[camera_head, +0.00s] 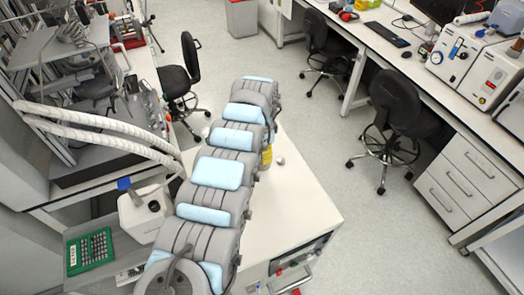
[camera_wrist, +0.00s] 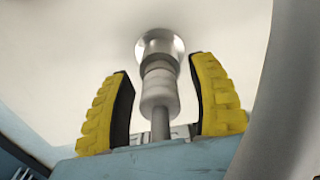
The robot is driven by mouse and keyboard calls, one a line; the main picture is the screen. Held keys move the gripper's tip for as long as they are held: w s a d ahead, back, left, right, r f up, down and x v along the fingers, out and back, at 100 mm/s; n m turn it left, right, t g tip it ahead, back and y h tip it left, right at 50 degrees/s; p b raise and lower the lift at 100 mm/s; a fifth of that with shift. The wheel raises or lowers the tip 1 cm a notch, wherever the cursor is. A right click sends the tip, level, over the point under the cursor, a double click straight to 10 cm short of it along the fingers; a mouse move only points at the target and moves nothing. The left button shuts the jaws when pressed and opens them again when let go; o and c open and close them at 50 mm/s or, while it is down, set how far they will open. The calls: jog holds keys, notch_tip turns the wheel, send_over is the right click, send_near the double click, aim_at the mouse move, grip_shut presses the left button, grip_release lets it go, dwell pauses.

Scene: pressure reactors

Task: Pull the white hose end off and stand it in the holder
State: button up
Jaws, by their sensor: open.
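In the wrist view my gripper (camera_wrist: 161,67) is open, with one yellow ribbed finger on each side of a pale stepped fitting (camera_wrist: 159,92). Gaps show between the fitting and both fingers. The fitting has a thin grey stem below and meets a round shiny metal collar (camera_wrist: 160,45) above, on a white surface. It looks like the white hose end, but I cannot tell for sure. In the head view two white ribbed hoses (camera_head: 95,118) curve from the left and pass behind my arm. My gripper cannot be made out there. I cannot identify the holder.
A grey curved piece (camera_wrist: 288,90) fills the wrist view's right side. A white bench (camera_head: 300,205) is mostly clear on the right. Chairs stand beyond.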

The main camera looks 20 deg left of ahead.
dwell(0.9)
grip_shut()
jog(key=shift+r, duration=0.2)
jog(key=shift+r+p, duration=1.75)
jog(key=shift+r, duration=1.1)
jog(key=w+d+r+n, duration=0.1)
jog(key=d+r+n, duration=0.3)
jog(key=d, duration=0.7)
jog(key=w+d+r+n, duration=0.1)
jog(key=d+r+n, duration=0.4)
jog(key=d+r, duration=0.3)
jog(key=d, duration=0.3)
jog(key=shift+d, duration=0.2)
jog(key=shift+r, duration=0.15)
